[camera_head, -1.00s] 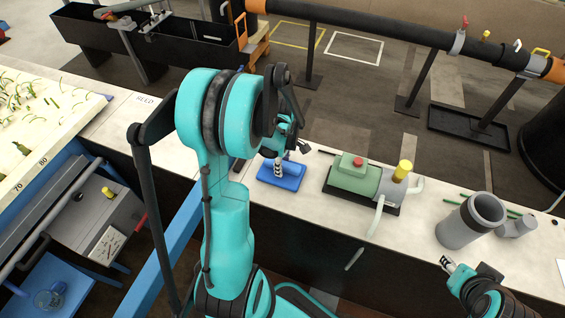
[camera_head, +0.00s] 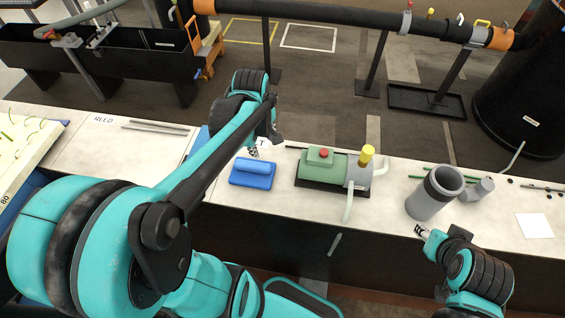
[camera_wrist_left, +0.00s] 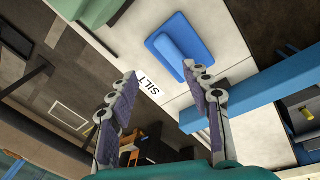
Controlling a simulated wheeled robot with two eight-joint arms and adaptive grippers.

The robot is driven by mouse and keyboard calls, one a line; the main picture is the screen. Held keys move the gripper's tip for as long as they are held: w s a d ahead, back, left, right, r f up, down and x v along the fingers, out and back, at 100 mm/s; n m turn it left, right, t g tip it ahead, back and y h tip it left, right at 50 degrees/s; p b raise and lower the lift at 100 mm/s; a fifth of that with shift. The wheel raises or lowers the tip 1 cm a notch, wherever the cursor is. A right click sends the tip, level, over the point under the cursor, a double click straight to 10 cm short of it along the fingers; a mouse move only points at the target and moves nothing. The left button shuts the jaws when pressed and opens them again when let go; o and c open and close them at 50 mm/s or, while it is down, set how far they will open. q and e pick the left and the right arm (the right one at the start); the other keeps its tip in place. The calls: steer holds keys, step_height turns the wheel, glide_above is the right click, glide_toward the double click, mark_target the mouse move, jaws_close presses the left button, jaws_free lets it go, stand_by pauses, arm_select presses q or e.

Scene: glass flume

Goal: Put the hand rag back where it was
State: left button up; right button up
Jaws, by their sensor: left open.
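A rolled blue cloth, which looks like the hand rag (camera_head: 252,166), lies on a flat blue mat (camera_head: 236,181) on the white bench. In the left wrist view the rag (camera_wrist_left: 176,52) lies along the mat (camera_wrist_left: 207,48), past my fingertips and apart from them. My left gripper (camera_head: 255,151) is just behind the mat in the head view, partly hidden by its own wrist. In the left wrist view the left gripper (camera_wrist_left: 160,76) is open with nothing between its fingers. My right gripper (camera_head: 421,231) is at the bench's front edge; its finger gap is too small to judge.
A green pump (camera_head: 322,168) with a red knob and yellow cap stands right of the mat. A grey cylinder (camera_head: 433,195) stands farther right, near a white sheet (camera_head: 534,226). Thin rods (camera_head: 155,128) lie on the bench at left. A black pipe (camera_head: 320,15) runs behind.

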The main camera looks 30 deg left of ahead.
arm_select(q)
steer(key=s+d+r+m+t, duration=0.1)
steer(key=s+d+m+t, duration=0.1)
steer(key=d+m, duration=0.4)
steer(key=s+d+r+m+t, duration=0.2)
steer(key=s+d+m+t, duration=0.1)
steer(key=d+m, duration=0.4)
steer(key=s+m, duration=0.1)
steer(key=m, duration=0.1)
steer(key=shift+s+r+m+h, duration=0.2)
steer(key=shift+r+m+h, duration=0.1)
steer(key=shift+m, duration=0.1)
steer(key=shift+f, duration=0.1)
step_height(320, 180, down, 15)
steer(key=b, duration=1.4)
steer(key=shift+r+b, duration=0.2)
steer(key=shift+b, duration=0.2)
steer(key=shift+r, duration=0.2)
steer(key=shift+c, duration=0.2)
